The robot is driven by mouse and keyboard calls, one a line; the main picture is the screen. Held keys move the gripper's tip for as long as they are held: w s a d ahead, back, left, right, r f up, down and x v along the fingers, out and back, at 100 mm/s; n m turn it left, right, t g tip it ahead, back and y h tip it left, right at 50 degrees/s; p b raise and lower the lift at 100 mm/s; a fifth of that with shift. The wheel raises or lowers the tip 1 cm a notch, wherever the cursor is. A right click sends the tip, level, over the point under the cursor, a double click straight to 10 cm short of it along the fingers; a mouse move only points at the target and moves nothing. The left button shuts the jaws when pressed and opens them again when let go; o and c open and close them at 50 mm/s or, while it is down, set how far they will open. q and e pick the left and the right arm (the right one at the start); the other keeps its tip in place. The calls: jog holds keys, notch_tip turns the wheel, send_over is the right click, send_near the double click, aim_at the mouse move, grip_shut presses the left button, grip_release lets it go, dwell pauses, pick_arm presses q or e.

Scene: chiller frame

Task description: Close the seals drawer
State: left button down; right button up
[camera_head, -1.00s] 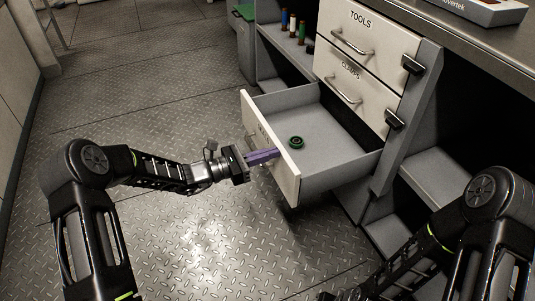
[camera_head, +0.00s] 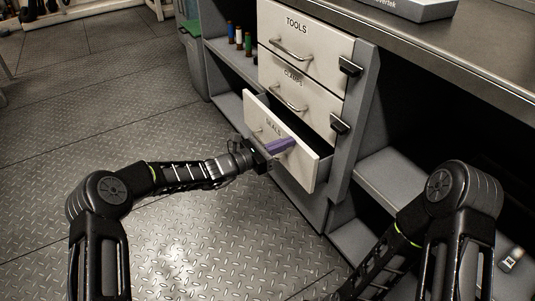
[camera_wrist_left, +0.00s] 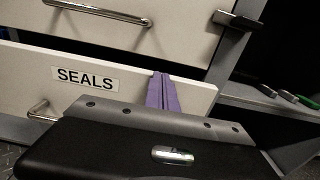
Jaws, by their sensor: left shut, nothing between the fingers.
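The seals drawer (camera_head: 303,162) is the lowest of three labelled drawers and stands partly open, its front a short way out from the cabinet. Its SEALS label and front (camera_wrist_left: 130,78) show in the left wrist view. My left gripper (camera_head: 284,145), with purple fingers, is shut and empty against the drawer's front, right of the label. The purple fingers (camera_wrist_left: 163,92) also show in the left wrist view, at the front's upper right part. The drawer's inside is mostly hidden behind its front. My right arm shows at the lower right, but its gripper is out of view.
The tools drawer (camera_head: 297,50) and the clamps drawer (camera_head: 290,94) above are shut. Black latches (camera_head: 349,66) stick out on the cabinet's right. Spools (camera_head: 239,38) stand on a shelf to the left. The floor left of the drawer is clear.

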pick_arm(q)
jog(key=shift+x, duration=1.55)
pick_arm(e)
jog(key=shift+w+f, duration=0.1)
jog(key=shift+f, duration=0.35)
pick_arm(q)
jog(key=shift+a, duration=0.1)
